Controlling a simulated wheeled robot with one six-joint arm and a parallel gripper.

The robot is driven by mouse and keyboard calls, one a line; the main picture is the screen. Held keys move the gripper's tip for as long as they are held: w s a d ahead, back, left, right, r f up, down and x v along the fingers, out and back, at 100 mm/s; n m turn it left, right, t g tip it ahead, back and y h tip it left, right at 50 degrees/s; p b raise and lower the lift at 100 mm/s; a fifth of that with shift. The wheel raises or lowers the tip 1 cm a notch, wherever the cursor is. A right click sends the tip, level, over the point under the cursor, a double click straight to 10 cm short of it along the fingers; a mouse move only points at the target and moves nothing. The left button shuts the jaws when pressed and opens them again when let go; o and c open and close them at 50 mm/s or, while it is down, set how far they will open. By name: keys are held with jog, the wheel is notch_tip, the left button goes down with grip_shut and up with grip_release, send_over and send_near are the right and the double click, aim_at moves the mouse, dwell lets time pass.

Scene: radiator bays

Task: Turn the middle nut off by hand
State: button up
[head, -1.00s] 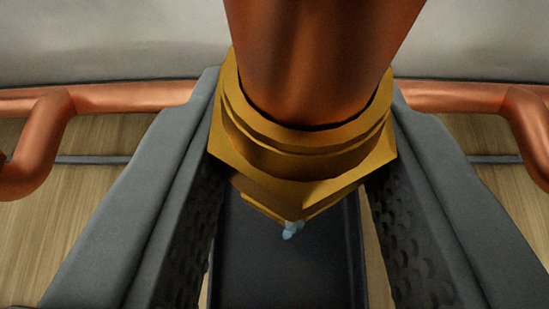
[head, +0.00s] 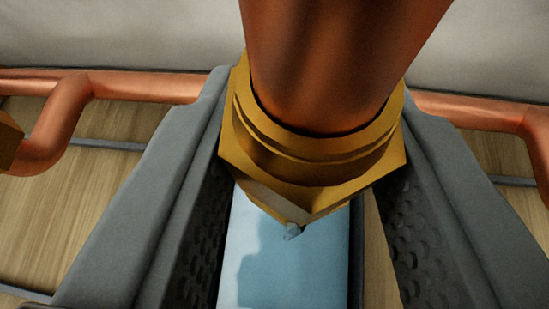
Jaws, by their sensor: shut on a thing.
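The brass hex nut (head: 300,185) sits around the lower end of a thick copper pipe (head: 340,60) in the middle of the head view. My gripper (head: 313,150) has one grey finger on each side of the nut and is shut on it.
A dark tray (head: 356,255) lies below the nut, with pale blue water (head: 300,275) in it. Bent copper pipes run at left (head: 62,125) and right (head: 470,108). Another brass piece (head: 8,142) shows at the left edge. Wooden floor lies beneath.

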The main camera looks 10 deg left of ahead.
jog(key=shift+d+n+y, duration=0.1)
jog(key=shift+n+y, duration=0.3)
jog(key=shift+y, duration=0.1)
jog(key=shift+f+n+g+y, duration=0.1)
jog(key=shift+n+g+y, duration=0.2)
jog(key=shift+n+y, duration=0.75)
jog(key=o, duration=1)
jog(key=shift+s, duration=0.1)
jog(key=v, duration=1)
